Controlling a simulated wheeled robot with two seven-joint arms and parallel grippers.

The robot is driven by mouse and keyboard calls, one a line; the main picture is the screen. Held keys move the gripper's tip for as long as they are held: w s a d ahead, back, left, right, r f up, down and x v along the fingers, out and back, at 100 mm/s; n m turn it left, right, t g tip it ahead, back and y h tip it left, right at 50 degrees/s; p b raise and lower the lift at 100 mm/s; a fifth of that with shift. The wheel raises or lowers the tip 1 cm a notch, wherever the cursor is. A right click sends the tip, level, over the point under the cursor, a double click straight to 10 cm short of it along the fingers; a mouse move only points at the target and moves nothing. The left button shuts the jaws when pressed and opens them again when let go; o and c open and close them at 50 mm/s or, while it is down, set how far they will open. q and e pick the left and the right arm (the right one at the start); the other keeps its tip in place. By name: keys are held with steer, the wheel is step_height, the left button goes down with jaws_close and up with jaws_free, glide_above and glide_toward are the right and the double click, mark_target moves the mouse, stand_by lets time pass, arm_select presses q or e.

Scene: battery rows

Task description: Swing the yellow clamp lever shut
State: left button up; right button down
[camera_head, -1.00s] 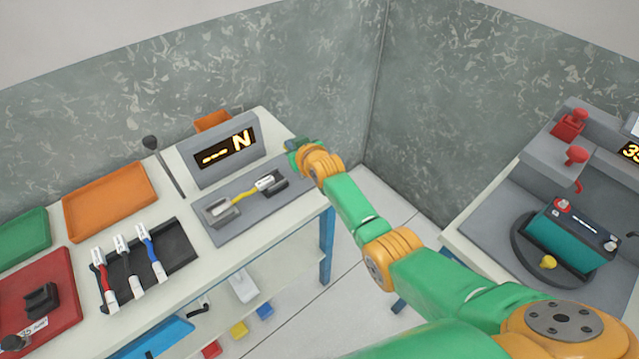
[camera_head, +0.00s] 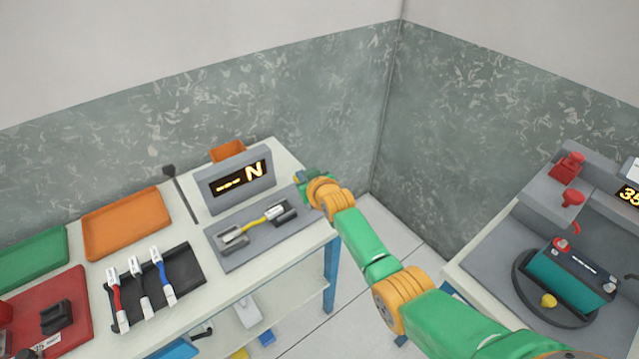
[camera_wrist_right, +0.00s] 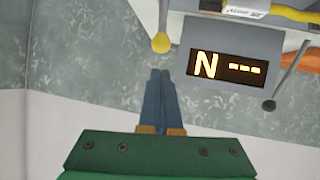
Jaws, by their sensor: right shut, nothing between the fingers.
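A grey lever with a yellow ball knob (camera_wrist_right: 161,43), which looks like the clamp lever, shows in the right wrist view beside the display panel. My right gripper (camera_wrist_right: 160,73) is shut and empty, its blue fingertips just below the knob in the picture, with a small gap apparent. In the head view my right gripper (camera_head: 303,178) is at the right end of the test fixture (camera_head: 235,257), mostly hidden by my wrist, and the lever is not visible there. A yellow cable with white ends (camera_head: 262,222) lies in the fixture's dark holders. My left gripper is out of view.
The display panel (camera_head: 213,190) reads dashes and N. A black-knobbed lever (camera_head: 169,171) stands left of it. A black rack (camera_head: 190,255) holds several cables, near orange (camera_head: 127,224) and red (camera_head: 75,295) trays. A battery (camera_head: 570,280) sits on the right bench.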

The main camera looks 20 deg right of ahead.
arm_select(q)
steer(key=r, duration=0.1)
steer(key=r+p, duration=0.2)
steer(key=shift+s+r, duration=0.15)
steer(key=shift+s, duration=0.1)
arm_select(e)
steer(key=s+r, duration=0.7)
steer(key=s, duration=0.1)
steer(key=shift+d+r, duration=0.25)
steer(key=shift+d, duration=0.05)
steer(key=shift+w+f, duration=0.1)
steer(key=shift+w, duration=0.15)
